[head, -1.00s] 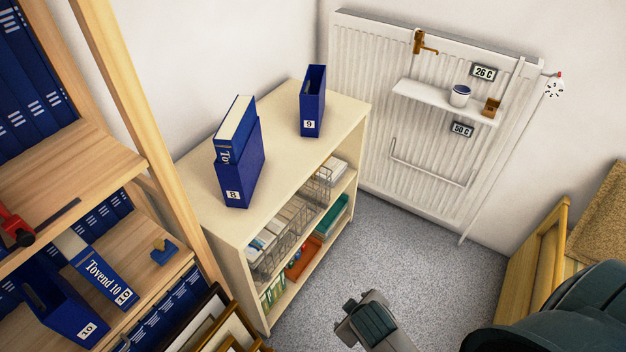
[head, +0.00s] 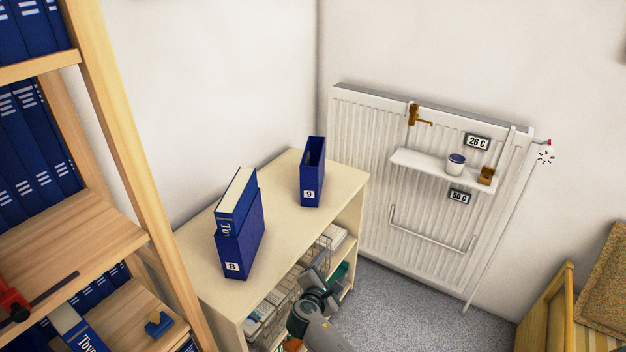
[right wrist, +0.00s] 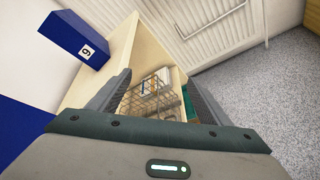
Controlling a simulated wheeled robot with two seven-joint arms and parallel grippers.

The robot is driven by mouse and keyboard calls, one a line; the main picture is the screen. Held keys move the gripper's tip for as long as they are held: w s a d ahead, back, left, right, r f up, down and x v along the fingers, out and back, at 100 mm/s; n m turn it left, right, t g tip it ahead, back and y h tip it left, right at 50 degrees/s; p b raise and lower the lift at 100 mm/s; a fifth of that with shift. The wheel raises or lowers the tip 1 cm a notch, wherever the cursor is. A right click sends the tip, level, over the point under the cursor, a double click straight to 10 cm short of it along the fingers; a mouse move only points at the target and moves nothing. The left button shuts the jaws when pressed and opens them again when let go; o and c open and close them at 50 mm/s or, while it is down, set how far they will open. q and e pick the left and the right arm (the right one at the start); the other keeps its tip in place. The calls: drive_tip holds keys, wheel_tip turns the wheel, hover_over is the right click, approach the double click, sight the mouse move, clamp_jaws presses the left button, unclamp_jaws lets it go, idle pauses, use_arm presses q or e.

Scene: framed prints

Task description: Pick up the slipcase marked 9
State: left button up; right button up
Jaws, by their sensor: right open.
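The slipcase marked 9 (head: 312,175) is a blue, open-topped, empty-looking case standing upright on top of the low cream bookcase (head: 345,184), near its far end. It also shows at the upper left in the right wrist view (right wrist: 75,38). My right gripper (head: 318,275) is in front of the bookcase's open side, below and nearer than the slipcase and apart from it. In the right wrist view its two fingers (right wrist: 158,92) are spread, with wire baskets on the shelf visible between them. My left gripper is not in view.
The slipcase marked 8 (head: 239,242), with a book standing out of it, is nearer on the same top. A radiator (head: 365,140) with a small shelf (head: 425,168) stands behind. A tall wooden shelf unit (head: 125,180) is at the left. Grey floor (head: 400,290) is open at the right.

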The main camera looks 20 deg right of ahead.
drive_tip(key=w+a+r+n+t, duration=0.1)
drive_tip(key=w+r+n, duration=0.1)
drive_tip(key=w, duration=0.3)
drive_tip(key=w+a+r+n+t, duration=0.1)
drive_tip(key=w+r+n+t, duration=0.1)
drive_tip(key=w+n, duration=0.3)
drive_tip(key=w+r+n+t, duration=0.1)
drive_tip(key=w+r+n, duration=0.3)
drive_tip(key=w, duration=0.1)
drive_tip(key=shift+w+a+r+t, duration=0.25)
drive_tip(key=shift+a+t, duration=0.15)
drive_tip(key=shift+w+a+r+n, duration=0.1)
drive_tip(key=shift+w+r+n, duration=0.1)
drive_tip(key=shift+w+n, duration=0.15)
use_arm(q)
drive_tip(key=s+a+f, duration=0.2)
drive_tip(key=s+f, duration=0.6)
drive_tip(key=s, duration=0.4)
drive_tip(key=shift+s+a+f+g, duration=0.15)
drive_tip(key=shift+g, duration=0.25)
use_arm(e)
drive_tip(key=shift+r, duration=0.1)
